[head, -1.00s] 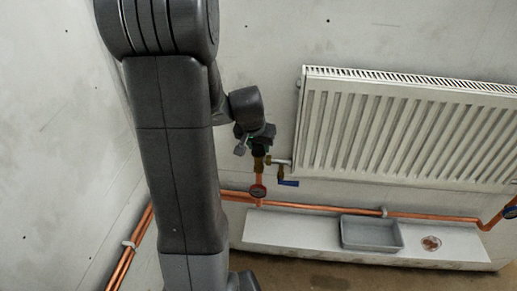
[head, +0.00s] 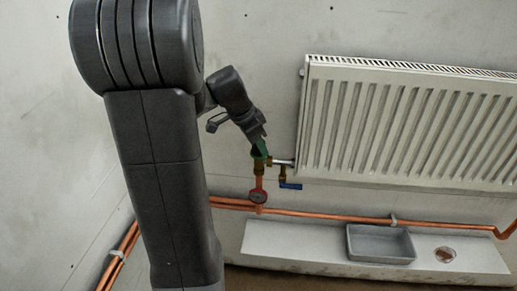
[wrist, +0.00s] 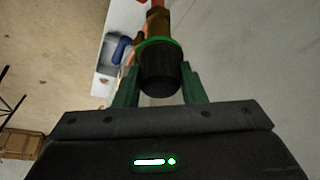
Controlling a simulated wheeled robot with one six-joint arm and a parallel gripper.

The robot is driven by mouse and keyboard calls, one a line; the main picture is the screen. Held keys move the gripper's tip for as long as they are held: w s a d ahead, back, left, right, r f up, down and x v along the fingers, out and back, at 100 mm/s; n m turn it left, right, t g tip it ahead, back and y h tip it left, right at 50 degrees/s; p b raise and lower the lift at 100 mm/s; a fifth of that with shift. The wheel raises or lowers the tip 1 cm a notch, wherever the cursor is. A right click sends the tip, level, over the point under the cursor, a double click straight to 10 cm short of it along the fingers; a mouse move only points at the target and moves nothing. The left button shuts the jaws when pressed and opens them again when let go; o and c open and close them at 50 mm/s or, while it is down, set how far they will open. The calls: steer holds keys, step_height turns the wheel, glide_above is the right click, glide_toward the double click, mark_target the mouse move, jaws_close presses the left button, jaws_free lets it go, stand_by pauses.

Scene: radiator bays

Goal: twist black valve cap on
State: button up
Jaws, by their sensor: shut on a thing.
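The black valve cap (wrist: 160,72) shows in the wrist view between the two green fingers of my gripper (wrist: 163,88). My gripper, at the valve in the head view (head: 260,150), is shut on the cap's sides. The cap's far end meets a green ring (wrist: 158,43), with the brass valve body (wrist: 157,24) directly beyond it. I cannot tell how far the cap sits on the thread. In the head view the brass valve body (head: 259,168) stands on a copper pipe beside the radiator, and my gripper hides most of the cap.
The white radiator (head: 410,125) is close on the right. A grey tray (head: 380,244) rests on the pale ledge (head: 300,247). Copper pipes run along the wall.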

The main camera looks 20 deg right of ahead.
steer(key=shift+m, duration=0.6)
steer(key=o, duration=1.8)
steer(key=shift+o, duration=0.2)
steer(key=shift+r, duration=0.1)
steer(key=shift+r+p, duration=2.7)
steer(key=shift+r, duration=1.2)
steer(key=shift+a, duration=0.1)
